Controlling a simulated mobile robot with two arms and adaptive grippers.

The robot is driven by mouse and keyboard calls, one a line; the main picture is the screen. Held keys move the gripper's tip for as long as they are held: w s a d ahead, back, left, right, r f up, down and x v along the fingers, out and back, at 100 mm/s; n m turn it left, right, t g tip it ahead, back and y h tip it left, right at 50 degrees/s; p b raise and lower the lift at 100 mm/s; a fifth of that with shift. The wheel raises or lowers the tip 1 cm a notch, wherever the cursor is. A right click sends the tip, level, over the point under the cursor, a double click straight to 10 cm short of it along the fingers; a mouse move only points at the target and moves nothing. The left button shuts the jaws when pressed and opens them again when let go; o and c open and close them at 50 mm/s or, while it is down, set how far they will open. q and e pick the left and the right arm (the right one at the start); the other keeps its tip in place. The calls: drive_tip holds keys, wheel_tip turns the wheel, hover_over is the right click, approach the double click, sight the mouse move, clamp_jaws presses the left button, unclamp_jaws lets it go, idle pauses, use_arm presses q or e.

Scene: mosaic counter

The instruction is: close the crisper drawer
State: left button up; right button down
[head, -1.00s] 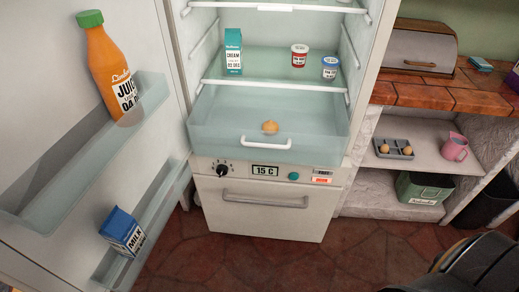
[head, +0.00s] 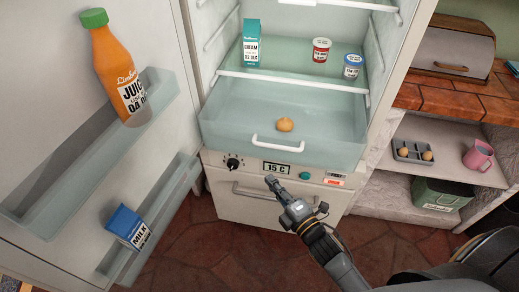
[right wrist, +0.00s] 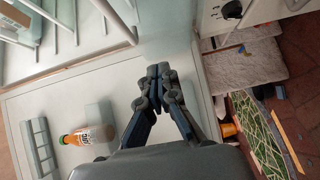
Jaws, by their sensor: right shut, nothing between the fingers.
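The crisper drawer (head: 340,152) is a clear, bluish bin low in the fridge. It stands pulled out below the glass shelf, with a white bar handle (head: 277,146) on its front. A round yellow-orange item (head: 285,124) shows in it. My right gripper (head: 271,181) is shut and empty, below and in front of the handle, near the control panel, apart from the handle in the picture. The right wrist view shows its fingertips (right wrist: 157,70) together. My left gripper is in neither view.
The fridge door (head: 60,110) stands open at left, with juice (head: 118,75) and milk (head: 128,226) in its bins. A cream carton (head: 251,45) and two small tubs stand on the shelf above. Side shelves (head: 440,145) are at right. The floor in front is clear.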

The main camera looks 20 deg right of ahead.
sight(259, 152)
drive_tip(key=x, duration=0.3)
drive_tip(key=d+p+x, duration=0.1)
drive_tip(key=x, duration=0.3)
drive_tip(key=d+x, duration=0.1)
drive_tip(key=x, duration=0.3)
drive_tip(key=shift+w+d+p, duration=0.1)
drive_tip(key=shift+w+p, duration=0.25)
drive_tip(key=shift+w, duration=0.1)
drive_tip(key=shift+w+d, duration=0.2)
drive_tip(key=shift+w, duration=0.15)
drive_tip(key=shift+d, duration=0.1)
